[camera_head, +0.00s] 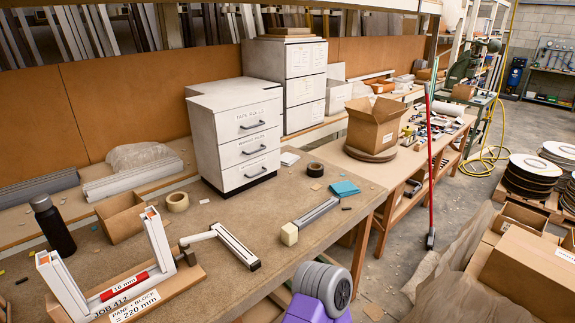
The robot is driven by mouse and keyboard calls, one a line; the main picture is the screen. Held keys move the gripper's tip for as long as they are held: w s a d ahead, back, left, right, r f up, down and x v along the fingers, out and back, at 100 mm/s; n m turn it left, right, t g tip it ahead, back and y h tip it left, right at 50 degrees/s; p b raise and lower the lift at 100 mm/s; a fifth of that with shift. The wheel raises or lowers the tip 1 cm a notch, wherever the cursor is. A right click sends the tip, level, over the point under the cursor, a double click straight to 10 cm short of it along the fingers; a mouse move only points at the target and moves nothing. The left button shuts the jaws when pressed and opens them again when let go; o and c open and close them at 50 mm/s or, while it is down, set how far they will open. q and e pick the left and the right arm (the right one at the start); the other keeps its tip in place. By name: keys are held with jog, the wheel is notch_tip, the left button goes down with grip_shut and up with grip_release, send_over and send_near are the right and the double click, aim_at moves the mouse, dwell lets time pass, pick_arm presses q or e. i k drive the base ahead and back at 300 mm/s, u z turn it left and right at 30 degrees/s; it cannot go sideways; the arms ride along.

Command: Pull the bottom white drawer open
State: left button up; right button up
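A white drawer cabinet (205,140) stands on the workbench left of the picture's middle. Its front has three white drawers, each with a dark bar handle. The bottom white drawer (238,178) looks shut, flush with the two above it. Its handle (256,174) is in plain view, with nothing touching it. The top drawer (250,117) and middle drawer (248,147) also look shut. Neither of my grippers is in view. Only a grey and purple part of mine shows at the bottom edge, well in front of the cabinet.
The bench just before the bottom drawer is mostly clear.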

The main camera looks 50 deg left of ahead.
aim_at(235, 177)
jog(key=i, duration=1.9)
jog(key=u, duration=3.45)
